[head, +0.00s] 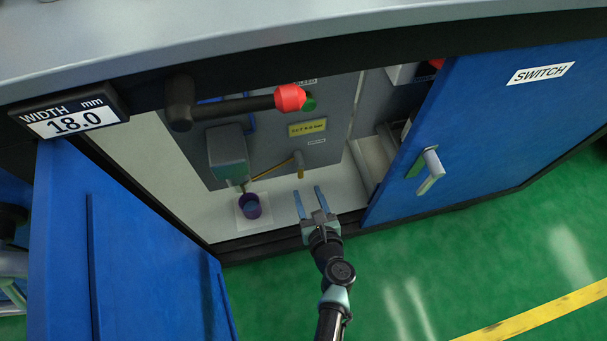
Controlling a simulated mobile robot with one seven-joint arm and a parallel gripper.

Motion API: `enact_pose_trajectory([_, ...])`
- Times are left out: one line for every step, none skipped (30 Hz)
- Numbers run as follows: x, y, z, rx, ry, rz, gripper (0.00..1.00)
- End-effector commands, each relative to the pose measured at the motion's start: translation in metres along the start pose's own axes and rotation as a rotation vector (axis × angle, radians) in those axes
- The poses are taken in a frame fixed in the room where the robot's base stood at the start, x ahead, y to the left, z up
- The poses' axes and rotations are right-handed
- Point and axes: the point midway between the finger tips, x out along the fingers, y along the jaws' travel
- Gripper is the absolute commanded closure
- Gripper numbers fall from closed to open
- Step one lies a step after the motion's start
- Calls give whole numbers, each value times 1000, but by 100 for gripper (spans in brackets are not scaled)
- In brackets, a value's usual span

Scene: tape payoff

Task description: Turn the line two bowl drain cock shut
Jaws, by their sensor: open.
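My gripper (309,193) is open and empty at the front of the open cabinet, its two blue fingers pointing inward over the pale cabinet floor. A grey bowl unit (228,152) hangs on the grey back panel to its left, with a small greenish stem (243,187) under it. A yellow lever or rod (274,172) runs to a tan fitting (298,162) just beyond my fingertips. I cannot tell which of these is the line two drain cock, nor its setting. My gripper shows apart from all of them.
A purple cup (250,207) stands on a white pad below the bowl. The left blue door (130,250) and right blue door (500,120), marked SWITCH, flank the opening. A black lever with a red knob (290,98) overhangs it. Green floor (430,260) is clear at right.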

Motion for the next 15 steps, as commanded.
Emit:
enact_pose_trajectory([-12, 0, 3, 2, 2, -2, 50])
enact_pose_trajectory([-18, 0, 2, 2, 2, -3, 50])
enact_pose_trajectory([-23, -1, 2, 1, 1, -3, 50])
enact_pose_trajectory([-27, 0, 2, 2, 1, -2, 50])
enact_pose_trajectory([-30, 0, 1, 2, 1, -1, 50])
enact_pose_trajectory([-34, 0, 2, 2, 0, -1, 50])
enact_pose_trajectory([-36, 0, 1, 2, 0, -1, 50])
enact_pose_trajectory([-37, 0, 1, 1, 0, -1, 50])
enact_pose_trajectory([-39, 0, 0, 1, 1, -1, 50])
enact_pose_trajectory([-40, 0, 0, 1, 0, 0, 50])
enact_pose_trajectory([-40, 0, 0, 1, 0, 0, 50])
enact_pose_trajectory([-41, 0, 0, 0, 0, 0, 50])
enact_pose_trajectory([-41, 0, 0, 0, 0, 0, 50])
enact_pose_trajectory([-40, 0, 0, 0, 0, 0, 50])
enact_pose_trajectory([-40, 0, -1, 0, 0, 0, 50])
